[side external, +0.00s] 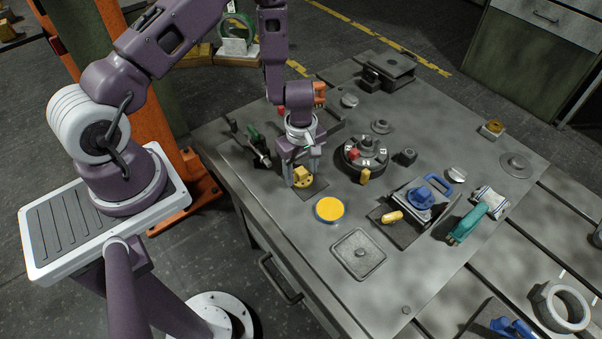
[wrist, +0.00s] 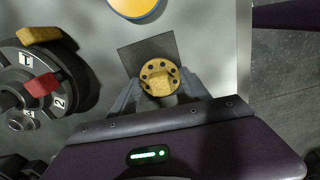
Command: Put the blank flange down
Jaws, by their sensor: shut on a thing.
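The blank flange, a yellow disc with several dark bolt holes and a raised block on top, shows in the side view (side external: 303,181) and in the wrist view (wrist: 160,79). My gripper (side external: 301,176) is shut on it, with one finger on each side in the wrist view (wrist: 158,92). The flange is over a dark square plate (wrist: 136,57) on the grey table (side external: 275,208). I cannot tell whether the flange touches the plate.
A round yellow-topped blue-rimmed tub (side external: 329,209) stands close by. A dark numbered round fixture (side external: 352,161) with red and yellow parts is to the right. A flat grey square lid (side external: 358,254) lies nearer the front. A green-handled tool (side external: 256,146) lies to the left.

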